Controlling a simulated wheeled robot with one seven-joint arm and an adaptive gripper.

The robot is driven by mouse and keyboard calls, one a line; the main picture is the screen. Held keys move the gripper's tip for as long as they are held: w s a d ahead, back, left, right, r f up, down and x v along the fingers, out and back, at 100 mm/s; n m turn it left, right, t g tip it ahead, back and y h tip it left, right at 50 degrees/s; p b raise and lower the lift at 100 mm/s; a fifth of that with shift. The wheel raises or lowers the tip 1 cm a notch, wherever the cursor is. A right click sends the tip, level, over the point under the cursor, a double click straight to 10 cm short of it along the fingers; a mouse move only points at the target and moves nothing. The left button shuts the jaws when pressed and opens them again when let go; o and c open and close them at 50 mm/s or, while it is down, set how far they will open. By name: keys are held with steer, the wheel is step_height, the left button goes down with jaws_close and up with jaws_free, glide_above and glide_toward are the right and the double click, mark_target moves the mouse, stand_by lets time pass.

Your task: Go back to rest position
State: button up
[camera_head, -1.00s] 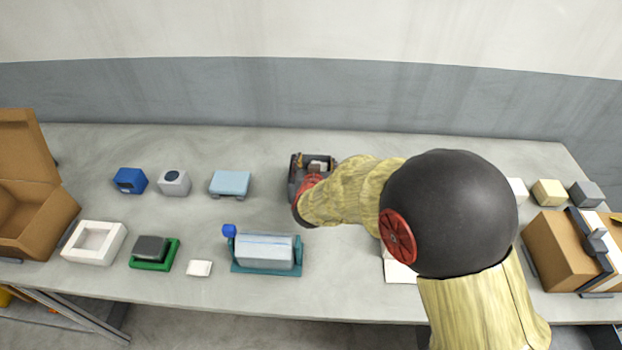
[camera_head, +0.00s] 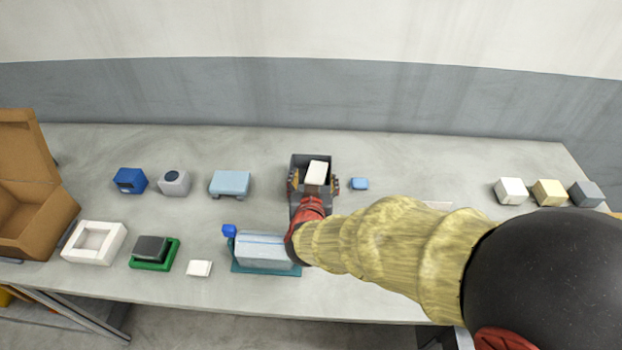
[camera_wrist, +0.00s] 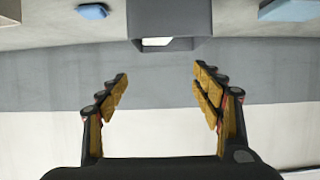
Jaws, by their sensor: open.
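My gripper (camera_head: 314,187) is over the middle of the table in the head view, right at the dark grey open box (camera_head: 299,163). In the wrist view my gripper (camera_wrist: 160,88) shows its two yellow-padded fingers spread wide, with nothing between them. A white block (camera_head: 317,171) sits in the dark box, just beyond the fingers. In the wrist view the dark box (camera_wrist: 168,18) is at the top, with a bit of the white block showing in its opening. My arm covers the table's right front part.
A teal-based machine (camera_head: 266,268) stands just left of my wrist. A small blue block (camera_head: 360,184) lies right of the dark box. A light blue block (camera_head: 230,183) is to the left. The table (camera_head: 440,160) is clear at back right.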

stand_by(0.4)
steer(key=s+d+r+n+g+y, duration=0.1)
steer(key=s+d+r+g+y, duration=0.25)
steer(key=s+r, duration=0.45)
steer(key=s+d+r+g+h, duration=0.2)
steer(key=s+d+g+h, duration=0.1)
steer(key=s+d, duration=1.3)
steer(key=s+g, duration=0.1)
steer(key=s, duration=0.2)
steer(key=shift+d+r+m, duration=0.2)
steer(key=shift+m, duration=0.1)
steer(key=shift+g, duration=0.25)
steer(key=shift+c, duration=0.5)
